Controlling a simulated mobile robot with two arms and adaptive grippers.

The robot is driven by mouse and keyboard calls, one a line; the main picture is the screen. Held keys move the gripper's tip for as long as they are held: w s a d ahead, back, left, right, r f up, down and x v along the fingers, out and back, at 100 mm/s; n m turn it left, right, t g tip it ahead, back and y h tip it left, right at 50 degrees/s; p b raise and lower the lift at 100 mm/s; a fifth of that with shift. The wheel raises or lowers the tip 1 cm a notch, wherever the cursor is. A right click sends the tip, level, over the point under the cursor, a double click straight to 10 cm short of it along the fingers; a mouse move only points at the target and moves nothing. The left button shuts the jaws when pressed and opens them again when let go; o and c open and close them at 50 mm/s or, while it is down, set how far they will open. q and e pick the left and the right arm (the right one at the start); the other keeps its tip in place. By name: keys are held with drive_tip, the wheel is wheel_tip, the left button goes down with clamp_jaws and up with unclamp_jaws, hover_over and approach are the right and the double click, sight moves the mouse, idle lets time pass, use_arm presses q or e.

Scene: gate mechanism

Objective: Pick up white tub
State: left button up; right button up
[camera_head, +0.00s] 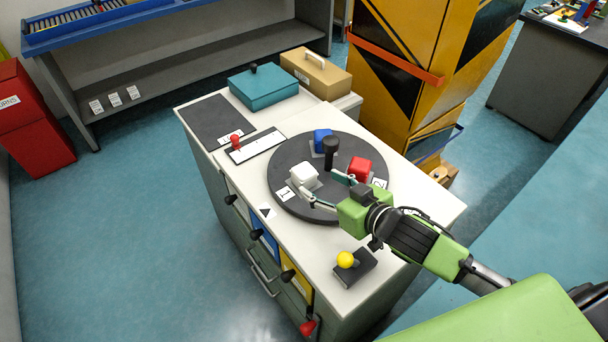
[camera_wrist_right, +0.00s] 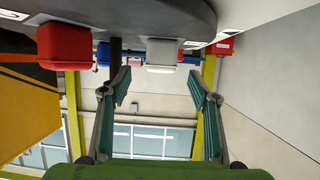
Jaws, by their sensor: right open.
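The white tub (camera_head: 304,173) stands on the dark round turntable (camera_head: 283,203), on its left side near the label "1". In the right wrist view the tub (camera_wrist_right: 163,52) shows between and beyond the fingers. My right gripper (camera_head: 321,186) reaches in from the right over the turntable. Its two fingers are spread and empty, pointing at the tub, and it also shows in the right wrist view (camera_wrist_right: 160,86). The tub appears apart from both fingers. My left gripper is in neither view.
A red tub (camera_head: 360,169), a blue tub (camera_head: 323,141) and a black central post (camera_head: 331,153) stand on the turntable, close to my right gripper. A yellow-knobbed joystick (camera_head: 346,260) is at the front. A red-knobbed slider (camera_head: 235,142) and a teal box (camera_head: 263,87) are behind left.

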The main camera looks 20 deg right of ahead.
sight(310, 179)
drive_tip(key=x, duration=0.3)
drive_tip(key=shift+w+a, duration=0.1)
drive_tip(key=shift+w, duration=0.1)
drive_tip(key=shift+p+x, duration=0.95)
drive_tip(key=shift+x, duration=1.6)
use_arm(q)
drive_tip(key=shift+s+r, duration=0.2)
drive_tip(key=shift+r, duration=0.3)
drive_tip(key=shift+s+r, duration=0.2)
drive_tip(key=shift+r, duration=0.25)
use_arm(e)
drive_tip(key=shift+f, duration=0.15)
drive_tip(key=shift+s, duration=0.1)
drive_tip(key=c, duration=1.3)
